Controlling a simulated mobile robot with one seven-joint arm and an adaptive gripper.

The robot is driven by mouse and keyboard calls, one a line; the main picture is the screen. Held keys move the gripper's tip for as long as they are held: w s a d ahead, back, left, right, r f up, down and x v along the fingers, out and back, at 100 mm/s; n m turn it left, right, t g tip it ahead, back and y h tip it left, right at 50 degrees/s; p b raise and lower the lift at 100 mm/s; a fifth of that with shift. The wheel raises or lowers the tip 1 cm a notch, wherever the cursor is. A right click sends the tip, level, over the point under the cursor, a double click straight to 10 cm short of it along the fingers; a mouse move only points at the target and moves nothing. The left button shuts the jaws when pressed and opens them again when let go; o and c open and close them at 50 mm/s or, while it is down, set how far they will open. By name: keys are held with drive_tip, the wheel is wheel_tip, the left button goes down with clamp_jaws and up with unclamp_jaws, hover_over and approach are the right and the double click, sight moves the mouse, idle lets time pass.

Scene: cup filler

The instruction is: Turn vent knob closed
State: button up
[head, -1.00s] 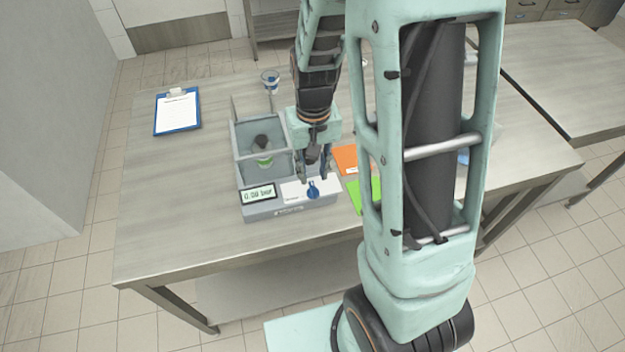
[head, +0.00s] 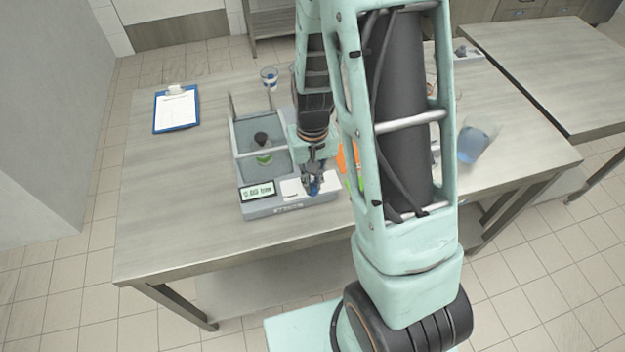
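The cup filler (head: 262,207) is a grey box with a small green-lit display (head: 257,191) and a white label on its front panel. Its blue vent knob (head: 314,187) sits at the right of that panel and is mostly hidden by my gripper. My gripper (head: 315,187) points down at the knob, with its fingertips at or around it. I cannot tell whether the fingers touch the knob, or how far apart they are. The knob's pointing direction is hidden.
A cup with green content (head: 264,157) stands in the filler's chamber. A clipboard (head: 177,109) lies at left, a small cup (head: 269,78) behind. A jug of blue liquid (head: 474,143) stands at right. Orange and green sheets beside the filler are partly hidden by my arm.

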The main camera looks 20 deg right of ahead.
drive_tip(key=shift+n+b, duration=0.3)
clamp_jaws()
drive_tip(key=n+b, duration=0.2)
drive_tip(key=n, duration=0.1)
drive_tip(key=shift+f+n, duration=0.1)
drive_tip(key=shift+n, duration=0.2)
drive_tip(key=n, duration=0.5)
drive_tip(key=shift+n+b, duration=0.3)
drive_tip(key=shift+b, duration=0.1)
drive_tip(key=n, duration=0.1)
drive_tip(key=n+p, duration=0.1)
drive_tip(key=n, duration=0.2)
drive_tip(key=shift+r, duration=0.25)
drive_tip(key=shift+f+n+p, duration=0.1)
drive_tip(key=shift+n+p, duration=0.85)
drive_tip(key=shift+n, duration=1.05)
drive_tip(key=o, duration=0.7)
unclamp_jaws()
